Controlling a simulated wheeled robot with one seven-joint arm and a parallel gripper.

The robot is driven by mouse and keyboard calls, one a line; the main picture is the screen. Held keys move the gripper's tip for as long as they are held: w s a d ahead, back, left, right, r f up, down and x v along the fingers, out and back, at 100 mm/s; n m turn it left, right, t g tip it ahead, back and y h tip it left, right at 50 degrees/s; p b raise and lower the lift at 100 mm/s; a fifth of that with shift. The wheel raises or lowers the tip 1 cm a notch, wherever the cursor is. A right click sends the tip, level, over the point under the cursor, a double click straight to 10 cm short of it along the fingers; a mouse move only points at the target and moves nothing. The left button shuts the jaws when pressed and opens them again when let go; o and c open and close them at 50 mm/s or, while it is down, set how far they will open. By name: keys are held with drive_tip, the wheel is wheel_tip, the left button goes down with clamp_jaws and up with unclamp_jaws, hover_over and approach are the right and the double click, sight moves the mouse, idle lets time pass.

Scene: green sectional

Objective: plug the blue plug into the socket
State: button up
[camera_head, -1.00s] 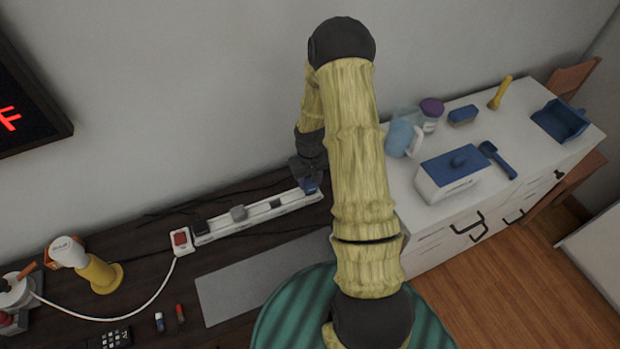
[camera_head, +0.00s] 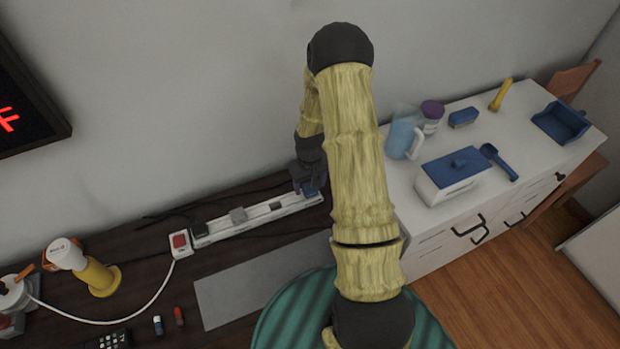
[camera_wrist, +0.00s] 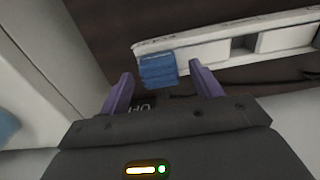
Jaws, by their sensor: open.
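The blue plug (camera_head: 311,193) is at the right end of the white power strip (camera_head: 222,226), in the head view. In the wrist view the blue plug (camera_wrist: 158,69) overlaps the left end of the strip (camera_wrist: 285,41). I cannot tell whether it sits fully in the socket, which is hidden under it. My gripper (camera_wrist: 163,84) is open, its two purple fingers apart on either side of the plug's near edge, with gaps on both sides. In the head view my gripper (camera_head: 308,180) is just above the plug and partly hidden by my arm.
A grey mat (camera_head: 255,282) lies in front. A white cabinet (camera_head: 440,225) with a jug (camera_head: 400,140) and a blue-lidded box (camera_head: 452,180) stands to the right. The wall is close behind.

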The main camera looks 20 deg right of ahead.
wheel_tip(320, 180, up, 17)
drive_tip(key=b, duration=0.1)
drive_tip(key=shift+r, duration=0.2)
idle(0.3)
idle(0.8)
drive_tip(key=s+a+r+t, duration=0.1)
drive_tip(key=s+a+r, duration=0.2)
drive_tip(key=s+a, duration=0.2)
drive_tip(key=s+a+r+t+p, duration=0.1)
drive_tip(key=s+a+r, duration=0.2)
drive_tip(key=s, duration=0.7)
drive_tip(key=shift+s+a+t, duration=0.15)
drive_tip(key=shift+a+t, duration=0.15)
drive_tip(key=shift+a, duration=0.75)
